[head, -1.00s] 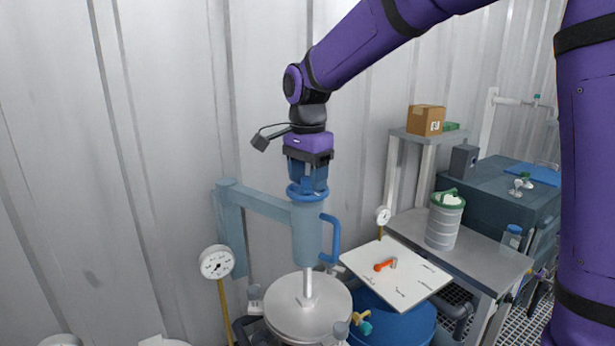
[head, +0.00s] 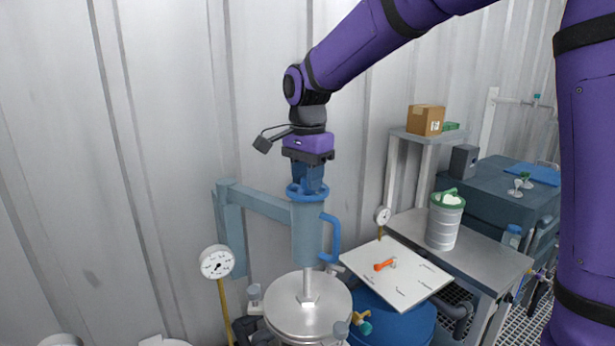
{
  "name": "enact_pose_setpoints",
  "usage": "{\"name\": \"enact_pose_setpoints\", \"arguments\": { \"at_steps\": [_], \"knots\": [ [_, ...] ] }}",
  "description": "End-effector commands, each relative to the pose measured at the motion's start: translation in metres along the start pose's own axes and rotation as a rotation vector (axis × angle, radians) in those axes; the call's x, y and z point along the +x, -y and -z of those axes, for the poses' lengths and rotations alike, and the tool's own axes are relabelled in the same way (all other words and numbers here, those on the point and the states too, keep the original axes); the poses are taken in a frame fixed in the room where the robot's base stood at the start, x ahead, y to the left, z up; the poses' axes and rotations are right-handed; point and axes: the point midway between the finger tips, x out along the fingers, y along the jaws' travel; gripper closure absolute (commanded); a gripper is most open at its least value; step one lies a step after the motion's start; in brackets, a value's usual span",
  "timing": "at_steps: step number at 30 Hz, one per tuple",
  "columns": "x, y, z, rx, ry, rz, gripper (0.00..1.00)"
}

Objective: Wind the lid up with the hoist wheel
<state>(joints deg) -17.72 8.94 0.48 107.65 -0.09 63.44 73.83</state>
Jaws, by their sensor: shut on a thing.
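The blue hoist wheel (head: 307,191) sits on top of the blue-grey hoist column, whose arm (head: 262,201) reaches from a post on the left. My gripper (head: 308,188) points straight down onto the wheel and is shut on it; its fingertips are partly hidden at the wheel. A metal rod runs down from the column to the round steel lid (head: 290,312). The lid is over the vessel at the bottom of the view. Whether a gap lies under the lid I cannot tell. A blue handle (head: 331,238) sticks out at the column's right.
A dial gauge (head: 217,262) stands left of the hoist. A steel bench (head: 485,255) holds a grey canister (head: 444,222). A corrugated wall is close behind.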

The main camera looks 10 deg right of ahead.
Motion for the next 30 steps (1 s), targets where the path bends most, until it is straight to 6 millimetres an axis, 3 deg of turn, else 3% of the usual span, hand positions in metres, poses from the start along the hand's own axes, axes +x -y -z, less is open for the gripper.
{"name": "enact_pose_setpoints", "arguments": {
  "at_steps": [30],
  "knots": [
    [-0.0010, 0.0000, 0.0005, -0.920, -0.002, 0.002, 0.93]
  ]
}}
